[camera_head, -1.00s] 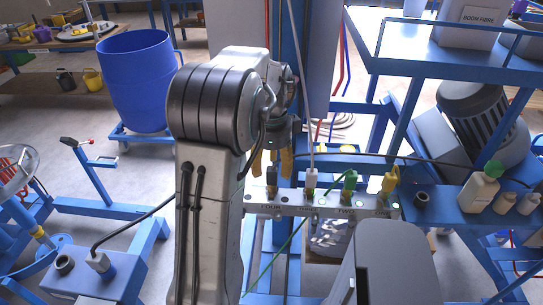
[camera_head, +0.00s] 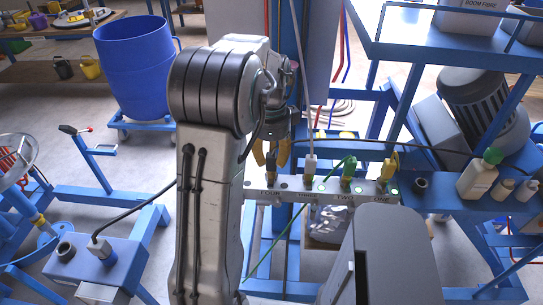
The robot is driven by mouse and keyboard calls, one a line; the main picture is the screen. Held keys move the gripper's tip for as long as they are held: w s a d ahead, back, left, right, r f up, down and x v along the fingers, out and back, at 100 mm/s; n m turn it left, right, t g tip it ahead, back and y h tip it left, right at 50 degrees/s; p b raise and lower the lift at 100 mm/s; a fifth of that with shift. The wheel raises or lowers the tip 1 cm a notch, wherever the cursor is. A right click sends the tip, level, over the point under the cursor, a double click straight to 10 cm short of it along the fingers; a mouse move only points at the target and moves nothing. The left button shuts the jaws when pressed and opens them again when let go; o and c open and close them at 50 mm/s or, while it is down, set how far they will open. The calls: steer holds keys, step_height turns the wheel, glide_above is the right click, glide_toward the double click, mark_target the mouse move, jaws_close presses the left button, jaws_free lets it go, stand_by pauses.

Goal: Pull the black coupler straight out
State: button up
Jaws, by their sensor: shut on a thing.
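The rail (camera_head: 330,199) carries sockets labelled FOUR, THREE, TWO and ONE from left to right. The black coupler (camera_head: 271,164) is at the FOUR end. My gripper (camera_head: 271,157) is shut on it from above, with one yellow-tipped finger on either side. Its upper part is hidden by the gripper, and I cannot tell whether its lower end is still seated in the socket. A white coupler (camera_head: 310,164) stands upright at THREE, a green one (camera_head: 349,168) at TWO and a yellow one (camera_head: 390,166) at ONE.
A grey box-shaped housing (camera_head: 395,250) stands in front of the rail. A blue bench with white bottles (camera_head: 478,178) is to the right. A blue drum (camera_head: 138,72) stands back left. A blue stand (camera_head: 88,258) with a cabled plug is at lower left.

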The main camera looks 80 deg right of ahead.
jaws_close()
steer(key=o, duration=0.7)
jaws_free()
steer(key=shift+o, duration=0.2)
